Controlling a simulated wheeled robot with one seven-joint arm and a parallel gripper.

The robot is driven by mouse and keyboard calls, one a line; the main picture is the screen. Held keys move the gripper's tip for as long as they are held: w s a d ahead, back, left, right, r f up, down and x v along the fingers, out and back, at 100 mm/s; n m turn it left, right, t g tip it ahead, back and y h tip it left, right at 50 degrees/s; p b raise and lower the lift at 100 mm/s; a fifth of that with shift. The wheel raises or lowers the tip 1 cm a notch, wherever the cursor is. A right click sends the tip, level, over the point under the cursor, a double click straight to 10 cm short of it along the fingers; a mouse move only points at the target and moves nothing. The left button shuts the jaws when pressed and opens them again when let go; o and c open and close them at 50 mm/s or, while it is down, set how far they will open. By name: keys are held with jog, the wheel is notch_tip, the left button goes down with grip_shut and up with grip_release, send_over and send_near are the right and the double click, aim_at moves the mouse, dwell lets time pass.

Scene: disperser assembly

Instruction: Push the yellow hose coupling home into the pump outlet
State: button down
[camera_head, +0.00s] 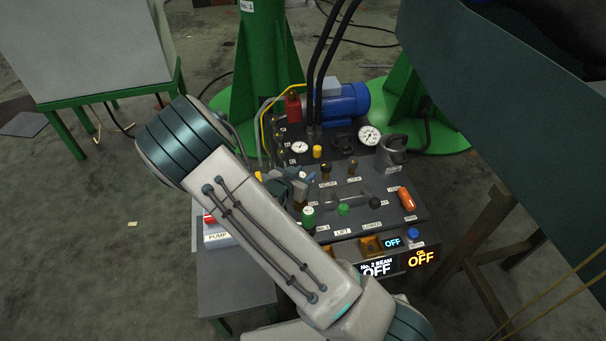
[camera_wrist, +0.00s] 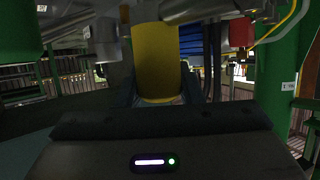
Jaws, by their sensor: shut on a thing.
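The yellow hose coupling (camera_wrist: 157,58) stands as a large yellow cylinder in the middle of the wrist view. My gripper (camera_wrist: 158,92) is shut on its lower end, with a bluish finger on either side. In the head view my gripper (camera_head: 291,187) is over the left part of the control console, partly covered by my own arm. The coupling cannot be made out clearly there. I cannot pick out the pump outlet in either view, nor tell how deep the coupling sits in it.
The console (camera_head: 370,225) carries levers, knobs and an orange handle (camera_head: 407,198). Behind are a blue motor (camera_head: 348,104), gauges (camera_head: 369,135), black hoses (camera_head: 320,60) and a red part (camera_head: 293,107). A green post (camera_head: 262,50) stands close behind. A dark panel (camera_head: 510,90) fills the upper right.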

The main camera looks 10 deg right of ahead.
jog(key=shift+f+b, duration=0.9)
jog(key=shift+f, duration=0.7)
dwell(0.4)
jog(key=shift+r, duration=0.2)
jog(key=shift+r+p, duration=1.15)
jog(key=shift+p, duration=0.05)
jog(key=shift+p, duration=0.35)
dwell(1.0)
jog(key=shift+f+b, duration=0.85)
jog(key=shift+f, duration=0.45)
jog(key=c, duration=0.9)
grip_release()
jog(key=p+v, duration=0.4)
jog(key=v, duration=1)
